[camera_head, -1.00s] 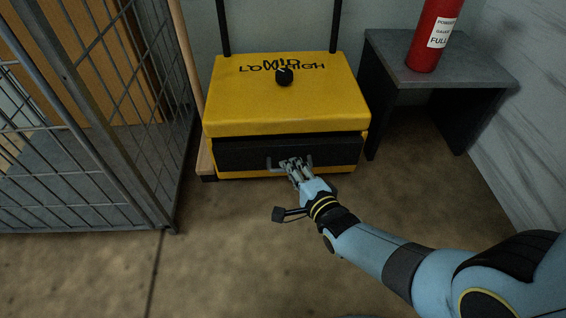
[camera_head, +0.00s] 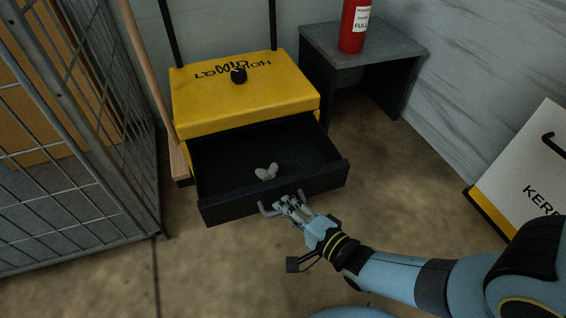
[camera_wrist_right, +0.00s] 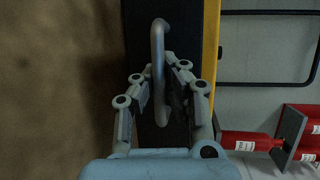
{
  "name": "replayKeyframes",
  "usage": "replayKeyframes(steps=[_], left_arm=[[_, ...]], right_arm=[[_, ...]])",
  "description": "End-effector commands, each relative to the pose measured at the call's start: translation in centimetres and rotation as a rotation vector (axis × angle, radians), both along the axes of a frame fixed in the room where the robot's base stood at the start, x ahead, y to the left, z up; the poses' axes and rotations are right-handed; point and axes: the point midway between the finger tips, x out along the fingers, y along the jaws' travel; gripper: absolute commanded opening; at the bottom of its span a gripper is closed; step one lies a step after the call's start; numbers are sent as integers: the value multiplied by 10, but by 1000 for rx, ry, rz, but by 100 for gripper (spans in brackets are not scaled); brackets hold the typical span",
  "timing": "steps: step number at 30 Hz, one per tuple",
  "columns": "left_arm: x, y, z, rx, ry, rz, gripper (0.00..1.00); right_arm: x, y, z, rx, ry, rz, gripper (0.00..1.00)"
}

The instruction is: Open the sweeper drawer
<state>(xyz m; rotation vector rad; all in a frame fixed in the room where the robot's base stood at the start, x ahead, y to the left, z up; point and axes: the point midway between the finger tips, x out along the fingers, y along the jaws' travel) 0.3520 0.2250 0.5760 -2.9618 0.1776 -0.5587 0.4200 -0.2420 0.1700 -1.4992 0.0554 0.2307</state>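The yellow sweeper (camera_head: 245,98) stands against the back wall with a black dial on top. Its black drawer (camera_head: 280,197) is pulled well out at the front, and a small grey lump (camera_head: 266,172) lies inside. My right gripper (camera_head: 284,204) is at the drawer's grey handle (camera_head: 268,210). In the right wrist view the handle (camera_wrist_right: 158,45) runs between the fingers of my right gripper (camera_wrist_right: 157,85), which are closed in around it. My left gripper is not in view.
A metal cage (camera_head: 75,150) stands at the left, close to the drawer. A grey side table (camera_head: 375,42) holds a red fire extinguisher (camera_head: 354,25). A white and yellow sign board (camera_head: 520,165) leans at the right. Floor in front of the drawer is clear.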

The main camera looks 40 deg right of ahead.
Motion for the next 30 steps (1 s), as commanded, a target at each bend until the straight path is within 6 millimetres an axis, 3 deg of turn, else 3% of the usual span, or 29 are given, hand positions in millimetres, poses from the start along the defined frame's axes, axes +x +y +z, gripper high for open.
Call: replayKeyframes(steps=[14, 21, 30], left_arm=[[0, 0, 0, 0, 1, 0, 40], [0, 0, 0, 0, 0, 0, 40], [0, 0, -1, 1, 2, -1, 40]], right_arm=[[-3, -1, -3, -3, 11, -1, 0], [-2, 0, -2, -2, 6, 0, 33], [-1, 0, 0, -1, 2, -1, 34]])
